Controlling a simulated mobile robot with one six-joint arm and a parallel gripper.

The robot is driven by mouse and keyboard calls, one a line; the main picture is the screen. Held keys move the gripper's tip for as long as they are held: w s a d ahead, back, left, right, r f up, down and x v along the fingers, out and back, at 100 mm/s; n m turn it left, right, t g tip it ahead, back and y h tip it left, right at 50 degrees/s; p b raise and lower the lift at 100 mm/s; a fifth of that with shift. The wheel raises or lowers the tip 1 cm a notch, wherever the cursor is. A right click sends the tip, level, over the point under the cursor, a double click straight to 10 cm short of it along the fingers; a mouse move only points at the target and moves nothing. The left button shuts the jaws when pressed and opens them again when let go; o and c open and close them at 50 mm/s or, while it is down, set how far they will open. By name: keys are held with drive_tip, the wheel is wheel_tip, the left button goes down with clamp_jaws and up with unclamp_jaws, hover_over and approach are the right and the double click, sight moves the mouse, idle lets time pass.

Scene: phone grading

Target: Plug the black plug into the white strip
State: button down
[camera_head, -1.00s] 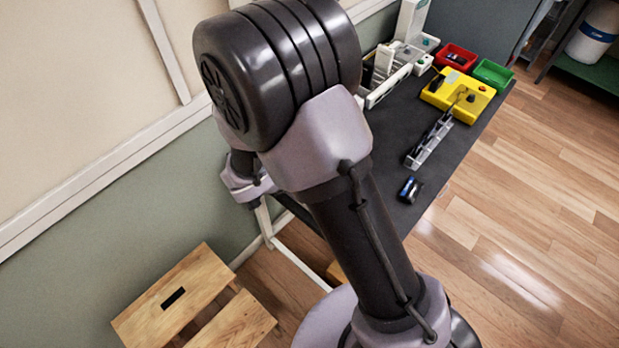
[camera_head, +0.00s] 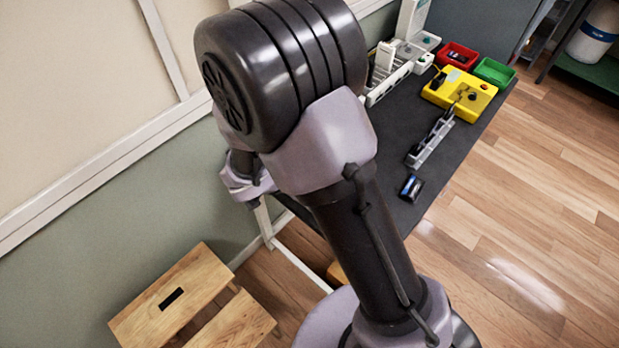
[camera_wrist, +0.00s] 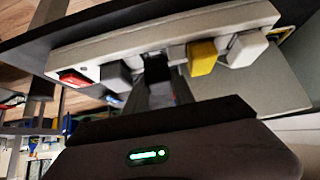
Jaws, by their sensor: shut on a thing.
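In the wrist view the white strip (camera_wrist: 130,48) runs across the upper part, tilted, with a row of plugs along its near side. A red plug (camera_wrist: 74,78) and a grey plug (camera_wrist: 115,76) are on the left; a yellow plug (camera_wrist: 202,58) and a white plug (camera_wrist: 246,48) are on the right. My gripper (camera_wrist: 163,92) points at the gap between the grey and yellow plugs. It is shut on the dark, shadowed black plug (camera_wrist: 157,68), at the strip's face. I cannot tell whether its prongs are in a socket. In the head view my arm hides the gripper.
In the head view the dark table (camera_head: 394,138) holds a yellow box (camera_head: 459,91), red bin (camera_head: 457,55), green bin (camera_head: 494,72), grey rack (camera_head: 430,145) and a phone (camera_head: 411,187). A wooden step stool (camera_head: 172,295) stands on the floor at lower left.

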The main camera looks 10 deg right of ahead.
drive_tip(key=shift+f+b, duration=0.85)
drive_tip(key=shift+b, duration=0.5)
idle(0.5)
drive_tip(key=c, duration=1)
unclamp_jaws()
drive_tip(key=shift+o, duration=0.2)
drive_tip(key=shift+s, duration=0.1)
drive_tip(key=shift+f, duration=0.1)
drive_tip(key=shift+s, duration=0.1)
